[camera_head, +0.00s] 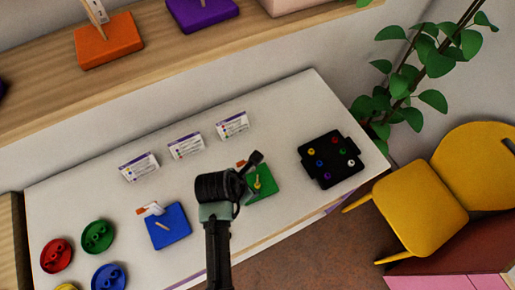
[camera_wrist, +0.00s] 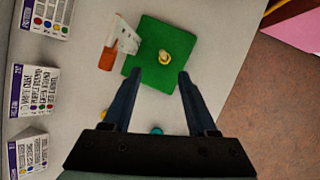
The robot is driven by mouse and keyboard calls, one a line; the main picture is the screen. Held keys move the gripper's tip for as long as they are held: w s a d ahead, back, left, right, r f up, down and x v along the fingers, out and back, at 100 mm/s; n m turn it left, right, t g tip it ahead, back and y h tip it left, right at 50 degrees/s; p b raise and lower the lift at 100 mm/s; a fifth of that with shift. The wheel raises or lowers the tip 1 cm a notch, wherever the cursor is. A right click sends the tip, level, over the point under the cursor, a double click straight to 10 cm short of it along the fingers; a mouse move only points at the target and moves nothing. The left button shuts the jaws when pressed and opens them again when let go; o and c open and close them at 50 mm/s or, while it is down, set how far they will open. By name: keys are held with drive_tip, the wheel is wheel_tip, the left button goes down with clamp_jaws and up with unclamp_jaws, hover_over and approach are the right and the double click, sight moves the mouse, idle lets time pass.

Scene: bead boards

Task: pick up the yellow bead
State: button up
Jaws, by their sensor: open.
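A small yellow bead (camera_wrist: 165,57) shows on the green board (camera_wrist: 150,75) in the wrist view, around or beside a short pale peg; I cannot tell which. In the head view, a yellow piece (camera_head: 257,184) shows on the green board (camera_head: 268,189), partly hidden by my gripper. Another yellow bead (camera_head: 311,152) lies on the black tray (camera_head: 318,178) to the right. My gripper (camera_wrist: 158,76) is open and empty, its fingertips over the near edge of the green board, just short of the bead in the picture.
An orange-and-white tag (camera_wrist: 122,42) stands at the green board's edge. A blue board (camera_head: 165,232) with a peg lies left of my arm. Red (camera_head: 56,256) and green (camera_head: 97,236) dishes are farther left. Several printed cards line the table's back. A yellow chair (camera_head: 420,210) stands right.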

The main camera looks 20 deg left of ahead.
sight(256, 185)
drive_tip(key=x, duration=0.4)
drive_tip(key=shift+d+r+p, duration=0.1)
drive_tip(key=shift+d+p, duration=0.2)
drive_tip(key=shift+d, duration=0.1)
drive_tip(key=shift+w+f, duration=0.25)
drive_tip(key=shift+f, duration=0.2)
clamp_jaws()
